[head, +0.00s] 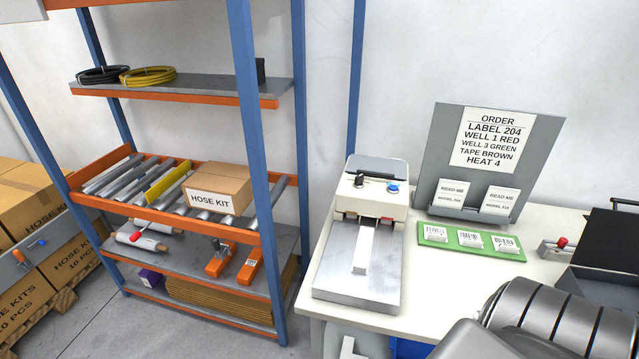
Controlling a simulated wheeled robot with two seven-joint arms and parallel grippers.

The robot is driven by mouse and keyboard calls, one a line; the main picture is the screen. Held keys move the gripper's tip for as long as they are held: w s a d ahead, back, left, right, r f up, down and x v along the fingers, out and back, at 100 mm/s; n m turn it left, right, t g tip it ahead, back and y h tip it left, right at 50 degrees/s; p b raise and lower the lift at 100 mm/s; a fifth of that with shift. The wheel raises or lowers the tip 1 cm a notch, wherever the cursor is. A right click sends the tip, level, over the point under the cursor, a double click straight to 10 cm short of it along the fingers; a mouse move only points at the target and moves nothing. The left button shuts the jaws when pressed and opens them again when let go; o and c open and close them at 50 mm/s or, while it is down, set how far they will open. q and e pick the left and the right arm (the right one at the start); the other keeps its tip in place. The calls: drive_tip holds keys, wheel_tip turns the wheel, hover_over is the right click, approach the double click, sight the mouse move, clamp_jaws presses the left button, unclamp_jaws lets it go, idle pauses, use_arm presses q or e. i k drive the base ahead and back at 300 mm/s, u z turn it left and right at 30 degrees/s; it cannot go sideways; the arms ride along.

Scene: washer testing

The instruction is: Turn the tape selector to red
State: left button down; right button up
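A white machine with a grey metal plate (356,275) stands on the white table. On its top are a small black knob (361,180) and a blue button (393,188). I cannot tell for sure which control is the tape selector; none is labelled so in view. A red knob (561,242) sits on a small grey bracket at the right of the table. An order sign (486,137) behind the table reads "TAPE BROWN", among other lines. Part of my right arm fills the lower right corner, but its gripper fingers do not show. My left gripper is not in view.
A dark open box (610,240) is at right. A blue-post shelf (187,95) stands left of the table.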

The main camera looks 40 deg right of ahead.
sight(358, 180)
drive_tip(key=u, duration=0.75)
drive_tip(key=k, duration=1)
drive_tip(key=u, duration=0.55)
drive_tip(key=i, duration=1.15)
drive_tip(key=z, duration=0.95)
drive_tip(key=i, duration=1.1)
drive_tip(key=z, duration=1.65)
drive_tip(key=i, duration=0.45)
drive_tip(key=z, duration=0.4)
